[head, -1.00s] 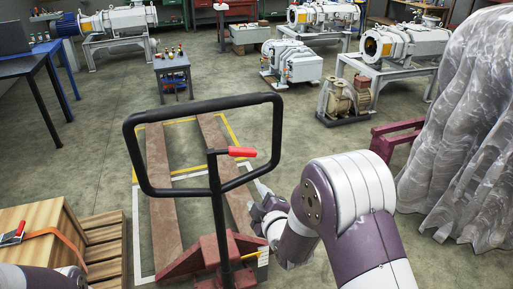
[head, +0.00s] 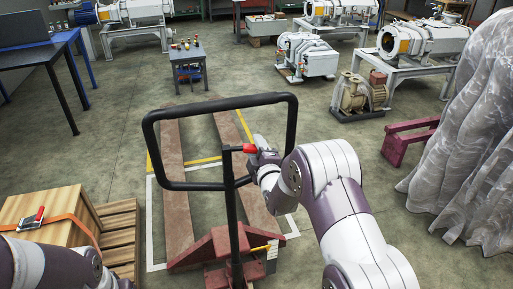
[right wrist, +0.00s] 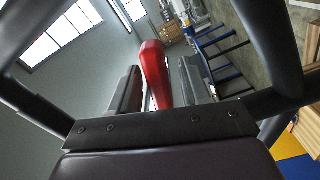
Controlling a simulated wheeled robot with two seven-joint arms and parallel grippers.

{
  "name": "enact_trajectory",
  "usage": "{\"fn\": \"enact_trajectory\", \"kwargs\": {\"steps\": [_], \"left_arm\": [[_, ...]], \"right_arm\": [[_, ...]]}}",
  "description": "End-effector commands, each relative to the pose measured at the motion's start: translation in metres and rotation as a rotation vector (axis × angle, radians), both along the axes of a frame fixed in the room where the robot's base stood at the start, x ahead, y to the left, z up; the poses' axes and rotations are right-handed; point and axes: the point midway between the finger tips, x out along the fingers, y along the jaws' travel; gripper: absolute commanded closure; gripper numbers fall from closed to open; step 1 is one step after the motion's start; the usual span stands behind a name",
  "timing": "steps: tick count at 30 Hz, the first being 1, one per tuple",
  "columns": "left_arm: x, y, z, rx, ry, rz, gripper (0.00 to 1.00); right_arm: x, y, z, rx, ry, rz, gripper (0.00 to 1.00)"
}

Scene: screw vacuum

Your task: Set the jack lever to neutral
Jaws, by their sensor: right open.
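The pallet jack's black loop handle (head: 290,140) stands upright in the head view, on a post above the dark red base (head: 205,250). The red-gripped jack lever (head: 249,148) sticks out to the right from the top of the post, inside the loop. My right gripper (head: 259,153) is at the lever's right end. In the right wrist view the red lever (right wrist: 155,75) lies between the two open fingers of this gripper (right wrist: 160,88), with no clear contact. My left arm shows at the bottom left, but its gripper is out of view.
A wooden crate (head: 45,205) with an orange strap sits on a pallet (head: 118,220) at left. A plastic-draped object (head: 465,140) stands at right, near a maroon frame (head: 400,148). A small table (head: 188,57) and pumps are behind. The handle loop surrounds the lever area.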

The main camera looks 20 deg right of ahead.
Motion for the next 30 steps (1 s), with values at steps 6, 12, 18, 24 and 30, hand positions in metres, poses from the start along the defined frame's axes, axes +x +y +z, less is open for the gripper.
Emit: {"fn": "enact_trajectory", "kwargs": {"steps": [6, 12, 18, 24, 30], "left_arm": [[0.000, 0.000, 0.000, 0.000, 0.000, 0.000, 0.49], [0.000, 0.000, 0.000, 0.000, 0.000, 0.000, 0.49], [0.000, 0.000, -0.023, 0.000, 0.000, 0.000, 0.49], [0.000, 0.000, -0.031, 0.000, 0.000, 0.000, 0.49], [0.000, 0.000, -0.029, 0.000, 0.000, 0.000, 0.49]], "right_arm": [[0.000, 0.000, 0.000, 0.000, 0.000, 0.000, 0.63], [0.000, 0.000, 0.000, 0.000, 0.000, 0.000, 1.00], [0.000, -0.001, 0.009, -0.158, -0.012, 0.000, 1.00], [0.000, 0.001, 0.027, -0.316, -0.013, 0.001, 1.00], [0.000, 0.001, 0.028, -0.317, -0.012, 0.001, 1.00]]}}
